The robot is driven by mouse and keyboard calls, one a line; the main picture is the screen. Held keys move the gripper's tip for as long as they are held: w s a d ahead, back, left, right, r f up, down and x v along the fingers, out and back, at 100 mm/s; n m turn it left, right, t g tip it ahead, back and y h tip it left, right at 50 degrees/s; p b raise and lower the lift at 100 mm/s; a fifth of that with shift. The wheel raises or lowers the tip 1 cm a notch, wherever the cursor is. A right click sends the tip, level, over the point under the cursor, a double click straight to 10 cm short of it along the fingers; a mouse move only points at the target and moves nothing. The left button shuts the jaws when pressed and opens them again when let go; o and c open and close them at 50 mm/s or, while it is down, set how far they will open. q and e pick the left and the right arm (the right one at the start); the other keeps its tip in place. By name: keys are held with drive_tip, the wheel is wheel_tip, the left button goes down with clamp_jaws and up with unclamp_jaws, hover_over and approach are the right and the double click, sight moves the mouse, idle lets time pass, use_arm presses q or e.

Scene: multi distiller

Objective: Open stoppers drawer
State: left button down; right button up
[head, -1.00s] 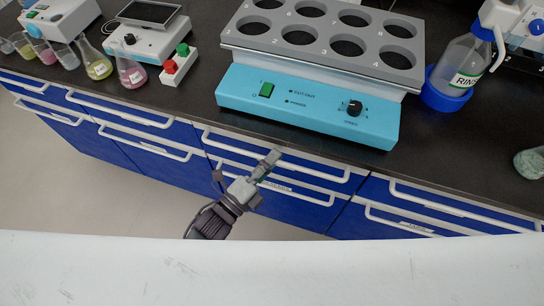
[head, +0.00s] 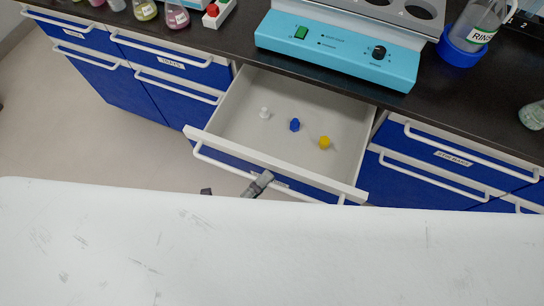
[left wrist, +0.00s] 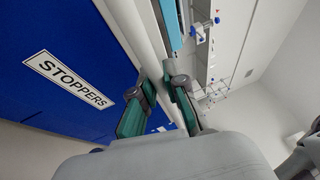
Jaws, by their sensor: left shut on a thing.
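The stoppers drawer (head: 290,90) is pulled out in the head view, with its white interior showing. A white stopper (head: 264,113), a blue stopper (head: 295,125) and a yellow stopper (head: 324,142) lie inside it, apart from one another. My left gripper (head: 262,180) is at the white handle bar on the drawer's blue front. In the left wrist view the gripper's fingers (left wrist: 160,95) are closed around the white handle (left wrist: 137,35), beside the label reading STOPPERS (left wrist: 71,79). My right gripper does not show in either view.
The black bench top (head: 470,115) carries a light-blue device (head: 335,50) with a rack above the drawer, and a rinse bottle (head: 472,28) in a blue holder. Closed blue drawers with white handles flank the open one. A white surface (head: 270,250) fills the foreground.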

use_arm(q)
drive_tip(key=s+a, duration=0.2)
drive_tip(key=s, duration=0.3)
drive_tip(key=shift+s, duration=0.4)
drive_tip(key=c, duration=1.2)
unclamp_jaws()
drive_tip(key=v, duration=1.2)
drive_tip(key=shift+d, duration=0.1)
